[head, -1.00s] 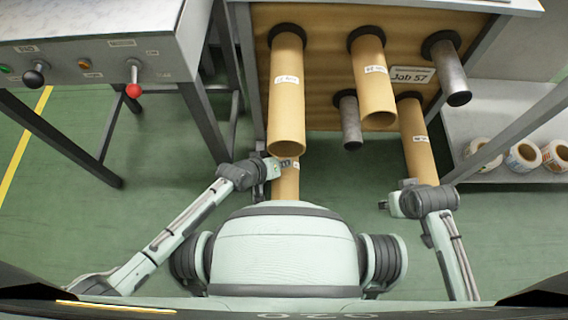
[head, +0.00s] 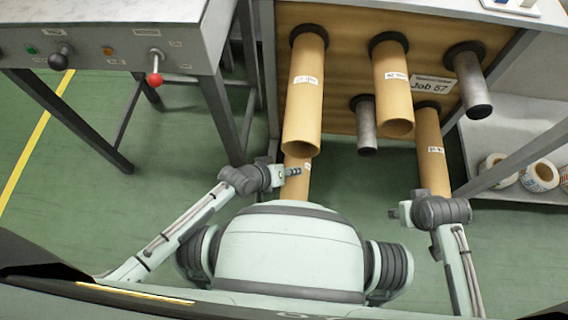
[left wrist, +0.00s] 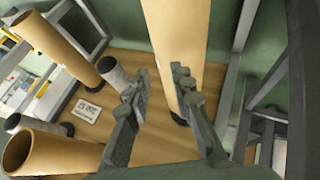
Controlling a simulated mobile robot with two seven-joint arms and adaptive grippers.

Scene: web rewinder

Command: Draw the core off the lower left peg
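The lower left core (head: 297,182) is a tan cardboard tube, partly hidden under the upper left core (head: 304,95) and by my left gripper. My left gripper (head: 293,171) is at this tube in the head view. In the left wrist view the gripper (left wrist: 158,92) has its fingers apart. The tube (left wrist: 176,40) runs behind and between them to a black collar on the panel. One finger overlaps the tube; I cannot tell whether they touch. The lower left peg is hidden inside the tube. My right gripper (head: 394,213) is apart from everything, its fingers too small to read.
Upper middle core (head: 396,95) and lower right core (head: 431,150) stick out of the panel (head: 340,75). Bare metal pegs stand at lower middle (head: 366,128) and upper right (head: 470,82). A control table (head: 110,40) is at left, a shelf with rolls (head: 540,176) at right.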

